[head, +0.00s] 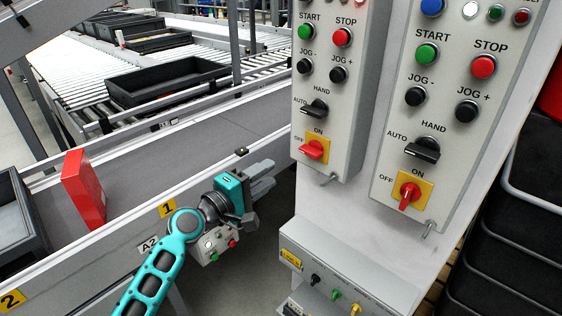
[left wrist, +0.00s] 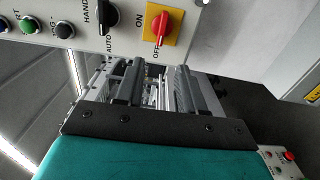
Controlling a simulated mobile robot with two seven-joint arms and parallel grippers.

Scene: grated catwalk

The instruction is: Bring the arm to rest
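My left arm (head: 158,275), teal with dark inserts, comes up from the bottom of the head view. Its gripper (head: 268,178) points right, in front of the conveyor side and left of the control panels. In the left wrist view the two dark fingers (left wrist: 158,85) stand apart with nothing held between them. The left control panel (head: 325,90) has a red switch on a yellow plate (head: 314,149). A red switch on a yellow plate also shows above the fingers in the wrist view (left wrist: 161,27). My right gripper is not in view.
A second panel (head: 450,100) stands at right, above a socket box (head: 340,275). A conveyor (head: 200,140) carries a red box (head: 84,189) and a dark tray (head: 15,225). A small button box (head: 213,244) sits just below my left wrist. Black crates (head: 510,230) are stacked at far right.

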